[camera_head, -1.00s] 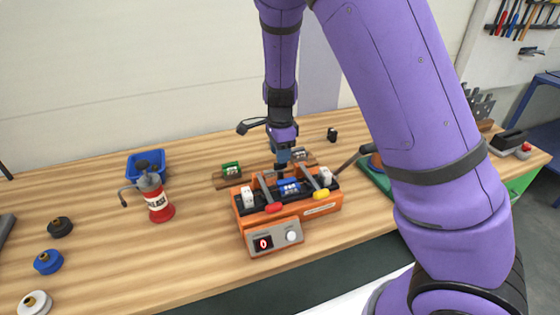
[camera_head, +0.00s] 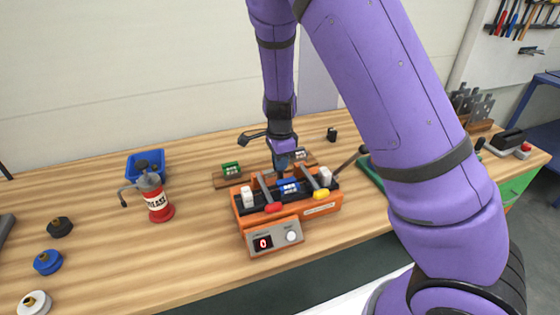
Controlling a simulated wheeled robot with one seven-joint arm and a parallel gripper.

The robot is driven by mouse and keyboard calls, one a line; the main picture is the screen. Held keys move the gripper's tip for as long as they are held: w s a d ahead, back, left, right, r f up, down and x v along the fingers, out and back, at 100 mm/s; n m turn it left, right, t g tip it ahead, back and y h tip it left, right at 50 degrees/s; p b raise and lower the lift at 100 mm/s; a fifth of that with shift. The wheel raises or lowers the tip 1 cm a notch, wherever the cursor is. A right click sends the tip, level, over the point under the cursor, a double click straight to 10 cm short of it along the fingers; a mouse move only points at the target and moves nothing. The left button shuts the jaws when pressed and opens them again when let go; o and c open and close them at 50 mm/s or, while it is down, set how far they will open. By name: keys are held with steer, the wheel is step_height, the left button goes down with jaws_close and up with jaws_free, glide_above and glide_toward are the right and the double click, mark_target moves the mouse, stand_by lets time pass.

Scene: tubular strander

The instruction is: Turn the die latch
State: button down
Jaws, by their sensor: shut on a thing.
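The orange tubular strander unit (camera_head: 318,210) stands on the bench, with a blue die block (camera_head: 288,187) seated in its dark top channel. A red-tipped lever (camera_head: 273,207) and a yellow-tipped lever (camera_head: 321,193) flank the block. My gripper (camera_head: 282,168) points down at the back edge of the unit, just behind the blue block. It is shut on a small part there, which the fingers hide. I cannot make out the die latch itself or its angle.
A wooden holder (camera_head: 228,181) with a green block (camera_head: 231,168) lies behind the unit. A red grease can (camera_head: 158,205) and a blue bin (camera_head: 146,164) stand left. Several round spools lie far left. Bench space between the can and the unit is clear.

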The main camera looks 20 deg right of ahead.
steer(key=shift+n, duration=0.3)
steer(key=n, duration=0.3)
steer(key=shift+n, duration=0.4)
steer(key=n, duration=0.4)
steer(key=shift+n, duration=0.3)
steer(key=n, duration=0.4)
steer(key=shift+n, duration=2.5)
steer(key=c, duration=1.2)
jaws_free()
steer(key=shift+o, duration=0.2)
steer(key=shift+r, duration=0.1)
